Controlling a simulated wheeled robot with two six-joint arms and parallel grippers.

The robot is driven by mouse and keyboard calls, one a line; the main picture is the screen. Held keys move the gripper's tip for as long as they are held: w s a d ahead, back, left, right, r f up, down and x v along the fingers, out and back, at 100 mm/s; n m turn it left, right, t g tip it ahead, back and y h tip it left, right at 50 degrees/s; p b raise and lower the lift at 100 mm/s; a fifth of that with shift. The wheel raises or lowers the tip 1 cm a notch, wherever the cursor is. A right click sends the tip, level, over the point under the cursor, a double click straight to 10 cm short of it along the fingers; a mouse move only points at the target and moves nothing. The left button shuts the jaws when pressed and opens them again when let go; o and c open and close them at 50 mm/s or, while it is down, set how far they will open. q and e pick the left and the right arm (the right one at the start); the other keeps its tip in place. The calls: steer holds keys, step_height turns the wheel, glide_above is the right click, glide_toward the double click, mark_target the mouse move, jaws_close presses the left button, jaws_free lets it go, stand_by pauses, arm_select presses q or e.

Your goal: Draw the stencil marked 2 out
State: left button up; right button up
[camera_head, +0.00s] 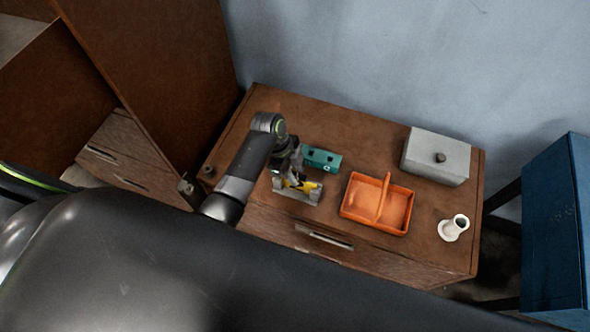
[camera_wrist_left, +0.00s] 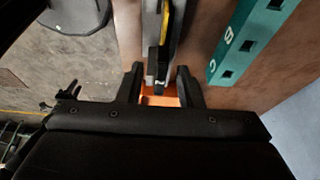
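A grey metal holder (camera_head: 297,194) stands near the cabinet top's front edge, with a yellow piece (camera_head: 303,186) in it. In the left wrist view, a yellow-edged dark piece (camera_wrist_left: 165,28) stands between grey walls. My left gripper (camera_head: 291,180) is over the holder and covers part of it. No mark 2 is readable. A teal block (camera_head: 321,159) with square holes lies behind the holder; letters show in the wrist view (camera_wrist_left: 245,40). My right gripper is not in view.
An orange tray (camera_head: 347,207) with a handle stands right of the holder. A grey box (camera_head: 436,155) with a dark knob is at the back right. A white flared vessel (camera_head: 453,229) is near the right front corner. Tall brown panels (camera_head: 165,75) rise at the left.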

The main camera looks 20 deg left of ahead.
arm_select(q)
steer(key=shift+c, duration=0.4)
jaws_close()
steer(key=shift+r+p, duration=0.65)
steer(key=shift+p, duration=0.2)
steer(key=shift+r+p, duration=2.8)
steer(key=shift+p, duration=0.1)
steer(key=shift+r, duration=1.3)
